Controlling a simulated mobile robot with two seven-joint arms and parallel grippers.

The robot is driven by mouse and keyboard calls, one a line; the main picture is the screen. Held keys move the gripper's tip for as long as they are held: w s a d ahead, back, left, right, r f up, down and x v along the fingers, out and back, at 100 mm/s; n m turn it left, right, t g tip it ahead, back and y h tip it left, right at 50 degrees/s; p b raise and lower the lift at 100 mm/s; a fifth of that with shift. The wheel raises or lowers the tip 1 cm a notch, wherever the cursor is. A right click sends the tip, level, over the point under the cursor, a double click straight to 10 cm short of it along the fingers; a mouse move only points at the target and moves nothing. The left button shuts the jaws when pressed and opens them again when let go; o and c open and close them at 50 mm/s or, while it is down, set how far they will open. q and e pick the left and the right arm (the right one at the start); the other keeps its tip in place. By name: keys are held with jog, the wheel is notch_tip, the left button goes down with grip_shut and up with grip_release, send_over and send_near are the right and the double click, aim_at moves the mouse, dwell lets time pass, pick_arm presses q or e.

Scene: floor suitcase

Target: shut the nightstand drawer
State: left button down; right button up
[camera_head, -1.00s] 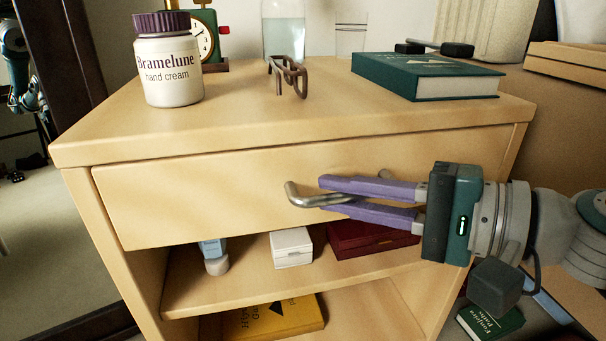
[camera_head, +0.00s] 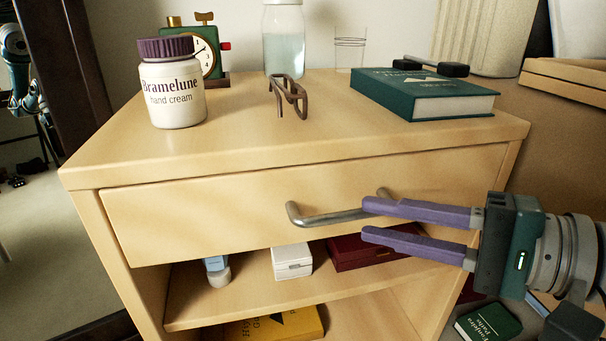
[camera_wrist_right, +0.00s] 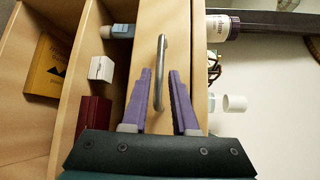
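The nightstand drawer (camera_head: 200,215) is a pale wood front under the nightstand top (camera_head: 220,145). Its front looks about flush with the cabinet; a small remaining gap cannot be ruled out. A metal bar handle (camera_head: 330,218) sticks out from it; it also shows in the wrist view (camera_wrist_right: 161,60). My right gripper (camera_head: 364,219) is open in front of the drawer, at the right part of the handle. In the wrist view its purple fingers (camera_wrist_right: 160,72) are apart, with the handle in line between them. I see no grip on it. My left gripper is not in view.
On top stand a hand cream jar (camera_head: 172,95), a green clock (camera_head: 208,50), glasses (camera_head: 290,95), a bottle (camera_head: 284,45) and a green book (camera_head: 420,95). The shelf below holds a white box (camera_head: 292,262) and a dark red box (camera_head: 365,250). A green book (camera_head: 488,322) lies low at right.

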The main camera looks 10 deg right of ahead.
jog(key=p+v, duration=0.1)
jog(key=v, duration=0.4)
